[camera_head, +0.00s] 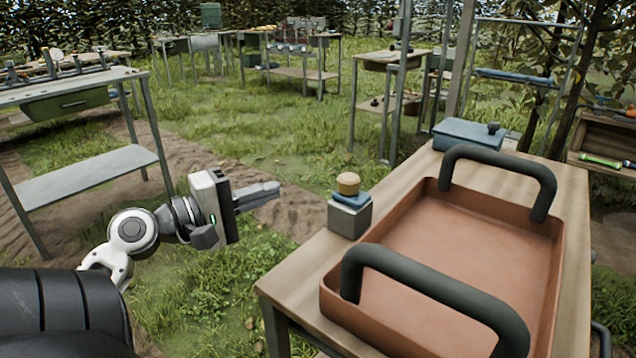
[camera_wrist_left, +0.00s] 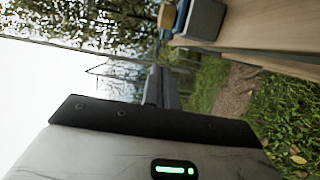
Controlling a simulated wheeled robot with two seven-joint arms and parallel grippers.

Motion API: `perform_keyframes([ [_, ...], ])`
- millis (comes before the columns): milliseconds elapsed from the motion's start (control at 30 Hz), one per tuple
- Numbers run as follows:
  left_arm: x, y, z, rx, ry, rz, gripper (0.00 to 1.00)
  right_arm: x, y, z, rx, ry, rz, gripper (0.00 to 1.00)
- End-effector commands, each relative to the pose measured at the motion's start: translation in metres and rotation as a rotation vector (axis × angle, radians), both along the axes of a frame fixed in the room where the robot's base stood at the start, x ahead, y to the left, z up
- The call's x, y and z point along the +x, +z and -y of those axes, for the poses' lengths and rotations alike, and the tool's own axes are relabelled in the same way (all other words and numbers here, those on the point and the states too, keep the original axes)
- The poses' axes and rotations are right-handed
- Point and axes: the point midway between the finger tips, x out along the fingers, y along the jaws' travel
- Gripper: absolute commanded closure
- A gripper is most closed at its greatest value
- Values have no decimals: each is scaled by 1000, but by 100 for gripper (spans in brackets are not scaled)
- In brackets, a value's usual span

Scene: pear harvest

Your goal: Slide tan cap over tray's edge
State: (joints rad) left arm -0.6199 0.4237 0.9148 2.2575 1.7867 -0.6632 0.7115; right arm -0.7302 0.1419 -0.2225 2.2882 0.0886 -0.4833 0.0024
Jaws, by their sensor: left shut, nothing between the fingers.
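The tan cap (camera_head: 348,183) sits on top of a small grey block with a blue upper part (camera_head: 350,212), on the wooden table just left of the tray. The terracotta tray (camera_head: 470,235) has two dark arched handles and looks empty. My left gripper (camera_head: 272,188) is shut and empty, left of the cap and apart from it, out beyond the table's edge. In the left wrist view the cap (camera_wrist_left: 167,16) shows at the top, beside the grey block (camera_wrist_left: 205,18), with the gripper fingers (camera_wrist_left: 160,88) below it. My right gripper is not in view.
The wooden table (camera_head: 290,285) carries the tray and, at its far end, a blue box (camera_head: 468,134) with a dark knob. A grey-topped workbench (camera_head: 75,85) stands at the left. Grass and a dirt path lie open between them.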

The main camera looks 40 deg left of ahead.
Motion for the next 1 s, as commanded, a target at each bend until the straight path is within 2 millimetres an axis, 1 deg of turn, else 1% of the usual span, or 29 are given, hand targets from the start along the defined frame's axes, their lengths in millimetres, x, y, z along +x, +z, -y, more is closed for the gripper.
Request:
perform_keyframes([
  [33,12,3,4,5,-6,2,100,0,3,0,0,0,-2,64],
  [100,27,4,6,4,-6,2,100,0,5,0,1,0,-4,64],
  [267,59,4,13,3,-3,2,100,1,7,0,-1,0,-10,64],
  [300,63,5,19,2,-3,1,100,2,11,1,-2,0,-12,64],
  [400,70,4,32,1,-2,1,100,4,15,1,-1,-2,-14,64],
  [533,76,3,41,-2,0,1,100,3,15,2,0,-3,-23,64],
  [767,79,0,46,1,1,1,100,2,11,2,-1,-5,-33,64],
  [933,79,0,45,1,1,0,100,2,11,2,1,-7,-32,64],
  [1000,79,1,47,0,1,0,100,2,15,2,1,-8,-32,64],
])
